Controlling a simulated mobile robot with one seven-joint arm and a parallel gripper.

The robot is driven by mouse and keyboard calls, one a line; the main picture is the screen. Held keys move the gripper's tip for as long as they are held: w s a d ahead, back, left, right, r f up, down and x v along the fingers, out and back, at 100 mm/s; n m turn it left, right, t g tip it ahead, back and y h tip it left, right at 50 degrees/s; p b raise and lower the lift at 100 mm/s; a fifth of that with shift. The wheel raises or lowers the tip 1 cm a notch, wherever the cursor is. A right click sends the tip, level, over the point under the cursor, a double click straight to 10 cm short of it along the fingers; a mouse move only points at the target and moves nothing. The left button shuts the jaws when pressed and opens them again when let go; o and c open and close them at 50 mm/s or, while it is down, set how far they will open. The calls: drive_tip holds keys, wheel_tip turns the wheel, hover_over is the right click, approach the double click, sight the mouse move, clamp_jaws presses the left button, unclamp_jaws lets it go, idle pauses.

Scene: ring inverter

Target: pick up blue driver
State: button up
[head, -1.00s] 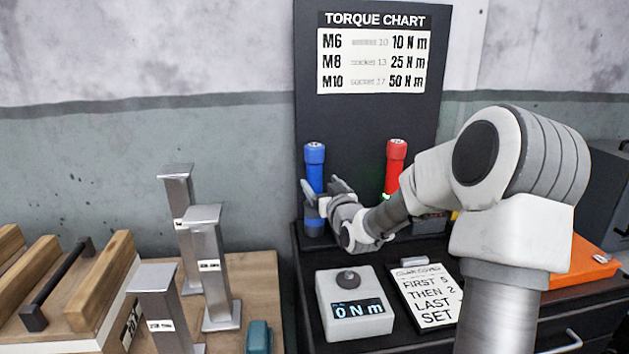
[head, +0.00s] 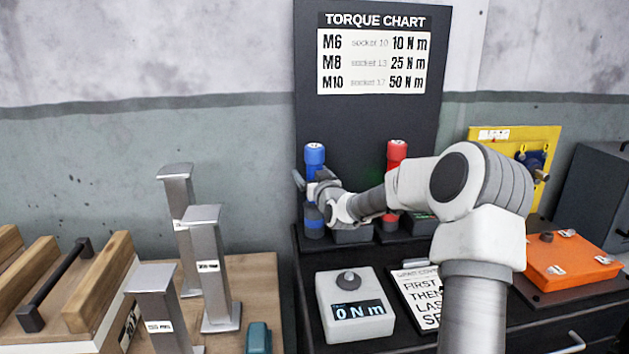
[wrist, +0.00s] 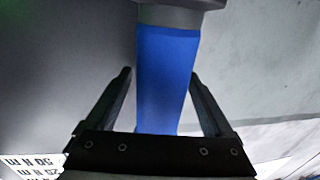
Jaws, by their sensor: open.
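The blue driver (head: 314,157) stands upright at the left front of the dark torque chart board, its blue top and lower body showing in the head view. My gripper (head: 302,182) is at its middle and hides part of it. In the wrist view the blue driver (wrist: 166,75) lies between the two dark fingers of my gripper (wrist: 162,85), with a gap on each side. The gripper is open. Whether the palm touches the driver I cannot tell.
A red driver (head: 396,155) stands to the right, partly behind my arm. A torque tester (head: 354,305) reading 0 N m and a written card (head: 420,290) lie in front. Grey metal posts (head: 208,265) stand at left. An orange plate (head: 568,264) is at right.

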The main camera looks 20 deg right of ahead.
clamp_jaws()
drive_tip(key=shift+r, duration=0.15)
idle(0.4)
drive_tip(key=shift+r, duration=0.1)
